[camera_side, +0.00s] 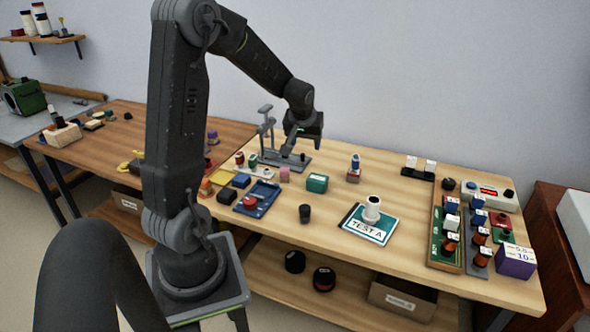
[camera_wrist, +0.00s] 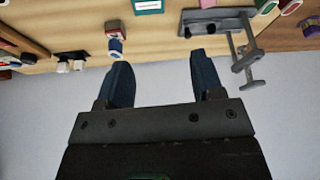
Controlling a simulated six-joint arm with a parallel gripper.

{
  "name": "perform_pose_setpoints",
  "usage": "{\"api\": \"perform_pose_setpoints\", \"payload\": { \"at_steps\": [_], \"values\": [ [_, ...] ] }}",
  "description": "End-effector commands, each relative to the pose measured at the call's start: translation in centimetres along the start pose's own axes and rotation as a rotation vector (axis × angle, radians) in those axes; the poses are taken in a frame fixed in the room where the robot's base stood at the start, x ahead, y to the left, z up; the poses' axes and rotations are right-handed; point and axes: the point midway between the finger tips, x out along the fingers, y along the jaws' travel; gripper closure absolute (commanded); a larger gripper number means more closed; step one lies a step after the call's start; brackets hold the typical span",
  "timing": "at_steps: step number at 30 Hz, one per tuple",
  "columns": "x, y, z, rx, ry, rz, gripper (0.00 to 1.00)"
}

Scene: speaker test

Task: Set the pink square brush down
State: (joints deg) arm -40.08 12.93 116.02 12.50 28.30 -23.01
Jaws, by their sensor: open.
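A small pink block (camera_side: 285,174) sits on the wooden table just in front of the grey stand, to the left of a green box; it may be the pink square brush, but it is too small to tell. My gripper (camera_side: 297,146) is above the back of the table, beside the grey stand's post. In the wrist view my gripper (camera_wrist: 160,68) has its two dark blue fingers wide apart, with nothing between them. No pink brush shows clearly in the wrist view.
The grey stand (camera_side: 268,128) rises close to my gripper and also shows in the wrist view (camera_wrist: 240,50). A green box (camera_side: 317,183), a dark cup (camera_side: 305,213) and a TEST A mat (camera_side: 352,226) with a white cylinder (camera_side: 372,207) are nearby. Bare table lies right of the green box.

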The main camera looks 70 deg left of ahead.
Motion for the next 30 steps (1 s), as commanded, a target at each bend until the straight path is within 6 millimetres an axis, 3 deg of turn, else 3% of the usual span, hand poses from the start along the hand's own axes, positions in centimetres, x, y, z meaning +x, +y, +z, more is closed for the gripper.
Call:
{"api": "perform_pose_setpoints", "payload": {
  "at_steps": [1,6,9,13,18,21,30],
  "values": [
    [-3.1,2.2,1.4,0.071,0.016,0.033,0.39],
    [-11.4,6.8,7.6,0.296,0.035,0.135,0.39],
    [-15.5,8.0,12.0,0.43,0.046,0.201,0.39],
    [-19.7,8.2,17.7,0.598,0.059,0.29,0.39],
    [-22.6,7.2,23.0,0.76,0.069,0.378,0.39],
    [-23.3,6.6,24.6,0.812,0.071,0.407,0.39],
    [-23.5,6.4,25.3,0.836,0.071,0.419,0.39]
  ]
}}
